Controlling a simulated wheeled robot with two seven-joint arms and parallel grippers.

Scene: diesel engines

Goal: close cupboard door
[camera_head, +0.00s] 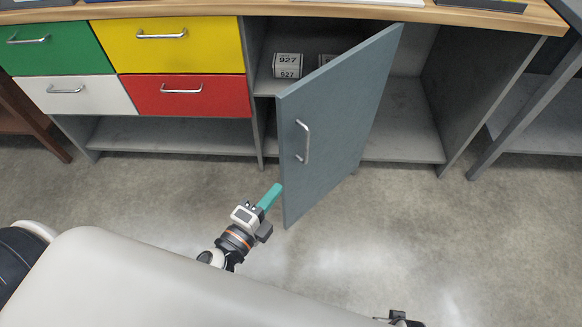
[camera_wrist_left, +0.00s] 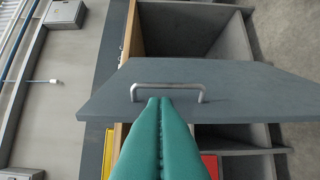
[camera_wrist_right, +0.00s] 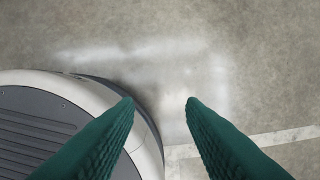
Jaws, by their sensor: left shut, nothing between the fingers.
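The grey cupboard door (camera_head: 345,120) stands wide open, swung out from the cabinet toward me. Its metal handle (camera_head: 302,142) is on the face turned to the left. My left gripper (camera_head: 270,197) is shut and empty, low beside the door's near lower edge. In the left wrist view the green fingers (camera_wrist_left: 160,105) are pressed together and overlap the handle (camera_wrist_left: 168,88) in the picture; I cannot tell whether they touch the door (camera_wrist_left: 230,85). In the right wrist view my right gripper (camera_wrist_right: 161,103) is open and empty above the floor.
A wooden worktop (camera_head: 230,9) runs above. The floor (camera_head: 420,220) in front is clear.

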